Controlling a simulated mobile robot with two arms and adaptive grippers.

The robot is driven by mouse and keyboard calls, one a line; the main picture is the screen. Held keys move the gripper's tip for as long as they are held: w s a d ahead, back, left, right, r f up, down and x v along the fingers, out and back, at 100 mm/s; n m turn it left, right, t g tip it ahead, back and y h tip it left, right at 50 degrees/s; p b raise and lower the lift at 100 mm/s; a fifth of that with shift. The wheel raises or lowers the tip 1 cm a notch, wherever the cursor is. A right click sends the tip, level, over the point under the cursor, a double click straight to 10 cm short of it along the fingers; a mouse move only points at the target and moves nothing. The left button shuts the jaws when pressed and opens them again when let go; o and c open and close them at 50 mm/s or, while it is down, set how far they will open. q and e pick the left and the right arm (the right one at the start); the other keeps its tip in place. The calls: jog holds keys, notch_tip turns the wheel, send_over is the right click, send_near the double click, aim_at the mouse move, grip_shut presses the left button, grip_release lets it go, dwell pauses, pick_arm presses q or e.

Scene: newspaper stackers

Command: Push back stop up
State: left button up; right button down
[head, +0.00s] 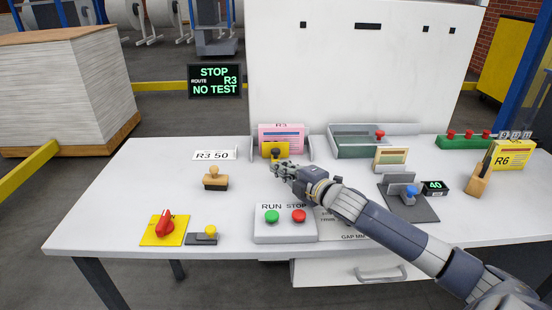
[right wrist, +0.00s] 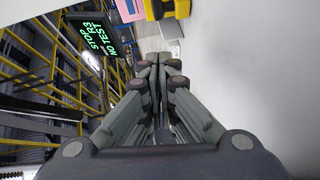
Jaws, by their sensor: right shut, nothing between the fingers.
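My right gripper (head: 284,168) is shut and empty above the white table, just in front of a yellow block with a dark top (head: 275,150). In the right wrist view the shut fingers (right wrist: 158,62) point towards this yellow and dark piece (right wrist: 180,8), with a gap between. Behind it a pink bundle labelled R3 (head: 281,131) stands between low grey side plates. A grey upright plate (head: 401,178) with a blue knob stands on a dark base at the right. I cannot tell which part is the back stop. My left gripper is not in view.
A RUN/STOP button box (head: 285,237) lies in front of my right gripper. A wooden-handled stamp (head: 215,180) and a red rotary switch (head: 165,227) stand left. A grey tray (head: 355,148) is at the back. The sign (head: 214,80) reads STOP, R3, NO TEST.

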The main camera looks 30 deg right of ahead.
aim_at(276, 158)
jog(key=w, duration=0.3)
jog(key=shift+w+a+f, duration=0.1)
jog(key=shift+w+a, duration=0.05)
jog(key=shift+w, duration=0.1)
jog(key=shift+w+d+f+p, duration=0.2)
jog(key=shift+w+d, duration=0.25)
jog(key=shift+w, duration=0.1)
jog(key=shift+w+d+f+p, duration=0.15)
jog(key=shift+w+d, duration=0.3)
jog(key=shift+w, duration=0.05)
jog(key=shift+w+d+f, duration=0.1)
jog(key=shift+w+d, duration=0.25)
jog(key=shift+w, duration=0.1)
